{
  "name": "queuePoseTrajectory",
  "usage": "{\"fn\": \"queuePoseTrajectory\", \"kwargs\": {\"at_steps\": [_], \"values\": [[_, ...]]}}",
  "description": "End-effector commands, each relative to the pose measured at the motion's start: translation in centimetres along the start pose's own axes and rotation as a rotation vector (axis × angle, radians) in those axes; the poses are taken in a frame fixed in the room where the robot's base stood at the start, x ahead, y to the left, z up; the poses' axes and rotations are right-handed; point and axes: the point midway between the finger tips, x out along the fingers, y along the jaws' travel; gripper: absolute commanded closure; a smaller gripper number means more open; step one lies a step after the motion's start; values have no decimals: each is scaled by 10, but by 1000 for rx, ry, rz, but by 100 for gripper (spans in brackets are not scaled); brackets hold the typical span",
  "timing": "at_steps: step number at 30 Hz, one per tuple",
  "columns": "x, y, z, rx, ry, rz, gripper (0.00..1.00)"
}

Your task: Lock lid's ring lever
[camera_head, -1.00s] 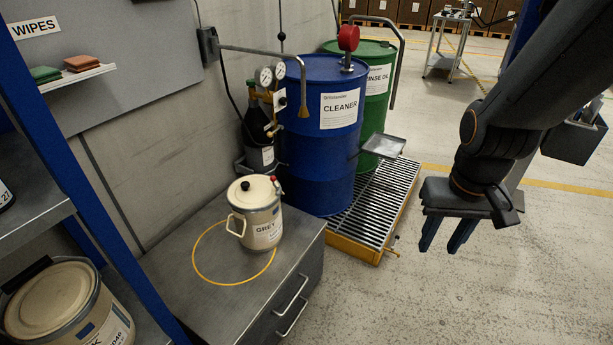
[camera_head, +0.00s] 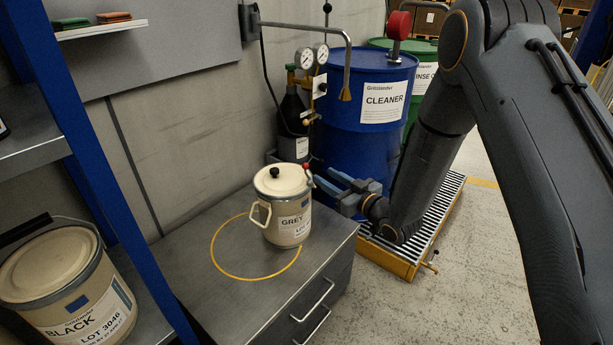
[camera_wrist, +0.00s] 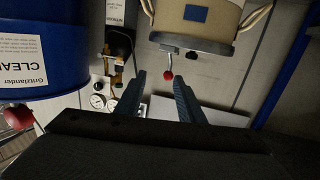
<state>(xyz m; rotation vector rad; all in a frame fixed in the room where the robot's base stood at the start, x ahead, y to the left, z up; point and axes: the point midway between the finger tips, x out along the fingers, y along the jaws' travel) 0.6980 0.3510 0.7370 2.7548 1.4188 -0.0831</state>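The cream GREY can (camera_head: 287,222) stands upright on the steel cabinet top, with its cream lid (camera_head: 284,181) seated on it. The ring lever's red knob (camera_head: 307,167) is at the can's right rim; the lever seems to stick out from the can. In the wrist view, the can (camera_wrist: 225,22) is at the top and the red knob (camera_wrist: 168,76) hangs from its metal lever. My gripper (camera_head: 322,176) is beside the can's right side, fingers pointing towards the lever. In the wrist view my gripper (camera_wrist: 156,76) is open, the knob appearing between its fingertips; contact cannot be told.
A blue CLEANER drum (camera_head: 375,142) with a spout pipe (camera_head: 347,75) above stands behind my gripper. A yellow-edged grate (camera_head: 395,260) lies right of the cabinet top (camera_head: 205,300). A BLACK can (camera_head: 60,275) sits on the left shelf.

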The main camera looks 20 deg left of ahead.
Motion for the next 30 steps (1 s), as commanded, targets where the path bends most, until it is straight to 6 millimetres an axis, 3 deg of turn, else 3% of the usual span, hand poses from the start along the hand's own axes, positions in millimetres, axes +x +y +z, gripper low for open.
{"fn": "queuePoseTrajectory", "kwargs": {"at_steps": [6, 19, 30], "values": [[13, -17, 4, 7, 68, -51, 65], [72, -19, -1, 7, 68, -50, 65], [84, -18, -2, 8, 67, -47, 65]]}}
